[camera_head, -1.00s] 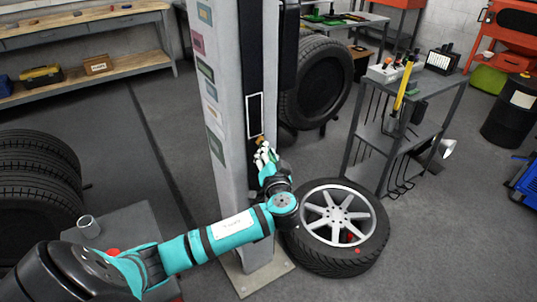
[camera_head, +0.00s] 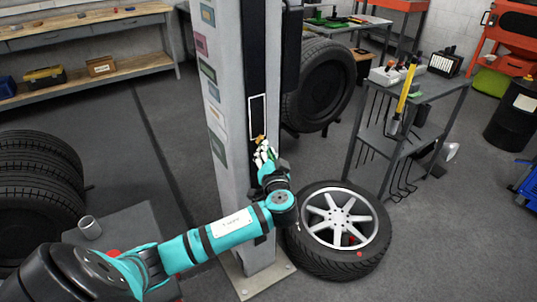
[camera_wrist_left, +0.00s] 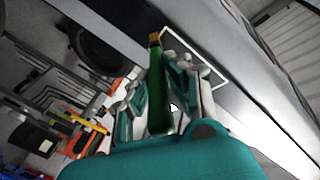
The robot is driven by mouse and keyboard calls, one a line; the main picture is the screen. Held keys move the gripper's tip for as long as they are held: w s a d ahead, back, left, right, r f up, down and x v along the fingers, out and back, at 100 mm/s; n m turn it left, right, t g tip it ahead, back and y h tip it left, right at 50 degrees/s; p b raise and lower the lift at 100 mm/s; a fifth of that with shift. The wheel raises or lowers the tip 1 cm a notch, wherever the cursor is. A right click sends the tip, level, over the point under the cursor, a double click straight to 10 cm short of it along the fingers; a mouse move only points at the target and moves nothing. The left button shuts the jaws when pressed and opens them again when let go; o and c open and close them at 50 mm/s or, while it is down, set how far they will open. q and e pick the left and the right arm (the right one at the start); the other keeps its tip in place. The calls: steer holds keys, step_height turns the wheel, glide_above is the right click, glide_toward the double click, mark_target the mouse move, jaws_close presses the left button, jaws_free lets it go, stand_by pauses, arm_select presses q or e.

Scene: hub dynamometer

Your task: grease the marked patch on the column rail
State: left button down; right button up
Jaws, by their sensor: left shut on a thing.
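The column rail (camera_head: 256,60) is a dark upright strip on the grey column (camera_head: 228,120). The marked patch (camera_head: 257,116) is a white rectangular outline on it; its outline also shows in the left wrist view (camera_wrist_left: 227,84). My left gripper (camera_head: 266,156) is shut on a green-handled brush (camera_wrist_left: 158,95) with a brownish-yellow tip. The tip (camera_head: 260,139) shows at the patch's lower edge in the head view. I cannot tell whether it touches the rail. The fingers mostly hide the handle in the head view. My right gripper is not in view.
A wheel with a silver rim (camera_head: 338,217) lies on the floor right of the column base. A grey shelf cart (camera_head: 400,125) stands further right. Stacked tyres (camera_head: 38,185) and a metal cup (camera_head: 89,227) are at the left. Open floor lies behind them.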

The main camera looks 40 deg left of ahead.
arm_select(q)
steer(key=shift+a, duration=0.1)
steer(key=shift+r+p, duration=0.35)
steer(key=shift+r, duration=0.15)
steer(key=shift+r+p, duration=0.9)
steer(key=shift+r, duration=0.45)
steer(key=shift+r+p, duration=2.2)
steer(key=shift+r, duration=1.2)
steer(key=shift+r+b, duration=0.1)
steer(key=shift+b, duration=0.5)
steer(key=shift+f+b, duration=5)
steer(key=shift+f, duration=0.45)
steer(key=shift+r, duration=0.1)
